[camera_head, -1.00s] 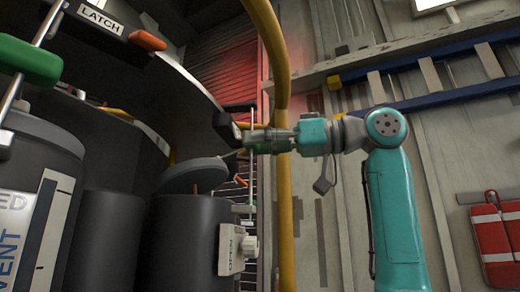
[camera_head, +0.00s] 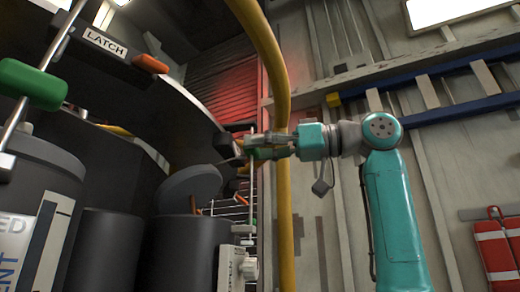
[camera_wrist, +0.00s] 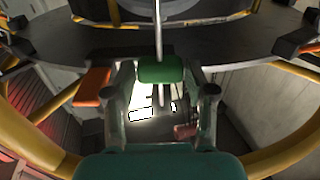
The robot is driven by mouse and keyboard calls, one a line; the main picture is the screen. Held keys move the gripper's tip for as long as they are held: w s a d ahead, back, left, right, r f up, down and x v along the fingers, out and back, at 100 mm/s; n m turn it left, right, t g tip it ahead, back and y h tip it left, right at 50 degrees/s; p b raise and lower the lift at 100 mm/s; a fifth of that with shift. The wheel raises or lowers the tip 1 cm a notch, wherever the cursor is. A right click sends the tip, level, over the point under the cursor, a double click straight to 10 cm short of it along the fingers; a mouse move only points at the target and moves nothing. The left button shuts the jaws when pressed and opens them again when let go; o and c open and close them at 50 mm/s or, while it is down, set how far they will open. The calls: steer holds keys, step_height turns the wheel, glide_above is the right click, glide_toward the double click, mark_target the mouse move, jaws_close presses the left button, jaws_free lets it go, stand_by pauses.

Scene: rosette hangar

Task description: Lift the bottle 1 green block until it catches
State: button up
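The green block (camera_wrist: 161,70) is on a thin rod and fills the gap between the two fingertips of my gripper (camera_wrist: 161,75) in the wrist view. The fingers appear closed against its sides. In the head view my gripper (camera_head: 262,146) reaches left past the yellow post, with green showing between its fingers. Exact finger contact is too small to see there. A grey round lid (camera_head: 190,187) is tipped up above a dark drum (camera_head: 185,245), left of my gripper.
A yellow post (camera_head: 284,200) stands close to my gripper. At left are another green block (camera_head: 32,84) on a rod, a LATCH label (camera_head: 105,42) and an orange handle (camera_head: 149,63). A second orange handle (camera_wrist: 92,87) is beside my left finger in the wrist view.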

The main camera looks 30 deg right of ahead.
steer(key=shift+o, duration=0.4)
steer(key=v, duration=0.9)
stand_by(0.5)
stand_by(0.6)
